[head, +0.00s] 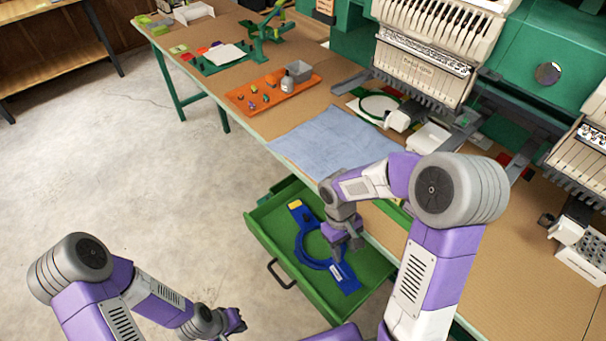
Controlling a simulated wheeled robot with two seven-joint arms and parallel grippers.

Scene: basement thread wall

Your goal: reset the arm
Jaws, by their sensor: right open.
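My right arm reaches over the open green drawer (262,234). Its gripper (347,250) is open and points down above or at the blue hoop frame (302,232) in the drawer. I cannot tell whether it touches the frame. The frame has a yellow patch at one end and a white label at the other. My left gripper (238,322) is low at the bottom of the view, over the floor and left of the drawer. Its fingers are small and dark, and I cannot tell whether they are apart.
The long brown worktop (300,110) runs above the drawer. A blue cloth (325,140) lies near its edge. An orange tray (268,92) with small items is farther back. Embroidery machines (425,60) stand along the right. The concrete floor (130,160) at left is clear.

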